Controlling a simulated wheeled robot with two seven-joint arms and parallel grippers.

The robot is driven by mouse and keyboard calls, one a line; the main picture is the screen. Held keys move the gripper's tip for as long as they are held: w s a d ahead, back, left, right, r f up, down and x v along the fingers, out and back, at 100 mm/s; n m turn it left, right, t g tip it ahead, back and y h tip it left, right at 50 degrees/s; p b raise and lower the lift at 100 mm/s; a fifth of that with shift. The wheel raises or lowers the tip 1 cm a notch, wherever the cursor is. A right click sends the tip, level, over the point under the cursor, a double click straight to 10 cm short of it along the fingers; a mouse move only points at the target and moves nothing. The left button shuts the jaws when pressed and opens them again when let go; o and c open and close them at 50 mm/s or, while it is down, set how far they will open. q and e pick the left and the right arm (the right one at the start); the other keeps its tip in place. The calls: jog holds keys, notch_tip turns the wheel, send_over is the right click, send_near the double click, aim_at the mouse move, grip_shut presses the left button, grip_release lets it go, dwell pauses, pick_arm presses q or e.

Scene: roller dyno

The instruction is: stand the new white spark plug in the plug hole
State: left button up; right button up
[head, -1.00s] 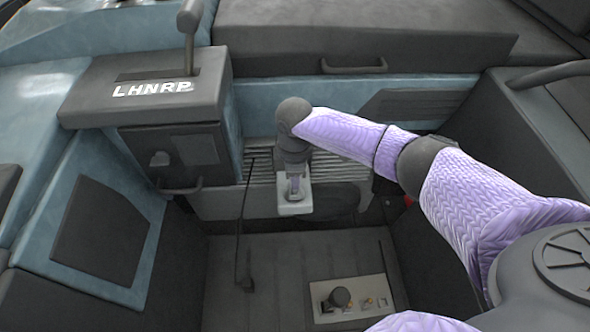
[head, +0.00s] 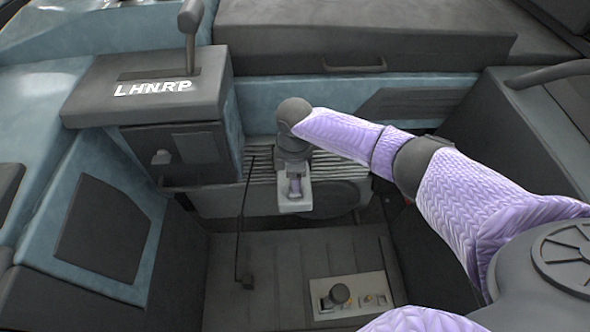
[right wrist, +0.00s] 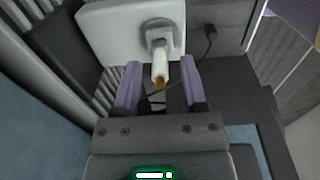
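A white spark plug (right wrist: 160,68) with a brass-coloured end shows in the right wrist view. It sticks out from a grey boss (right wrist: 158,33) on a pale block (right wrist: 104,34); how deep it sits cannot be seen. My right gripper (right wrist: 160,100) is open, its purple fingers apart on either side of the plug, with visible gaps. In the head view my right gripper (head: 295,187) points down at the pale block (head: 296,205), and it hides the plug there. My left gripper is not in view.
A floor panel (head: 325,312) with a black knob (head: 340,294) and small brass fittings (head: 367,299) lies at front right. A thin dark rod (head: 240,225) stands left of the gripper. A cabinet with a lever (head: 190,30) stands at left. Open floor (head: 310,255) lies in front.

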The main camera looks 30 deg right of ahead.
jog(key=shift+r, duration=0.1)
notch_tip(320, 180, up, 10)
jog(key=p, duration=0.5)
jog(key=shift+p, duration=0.3)
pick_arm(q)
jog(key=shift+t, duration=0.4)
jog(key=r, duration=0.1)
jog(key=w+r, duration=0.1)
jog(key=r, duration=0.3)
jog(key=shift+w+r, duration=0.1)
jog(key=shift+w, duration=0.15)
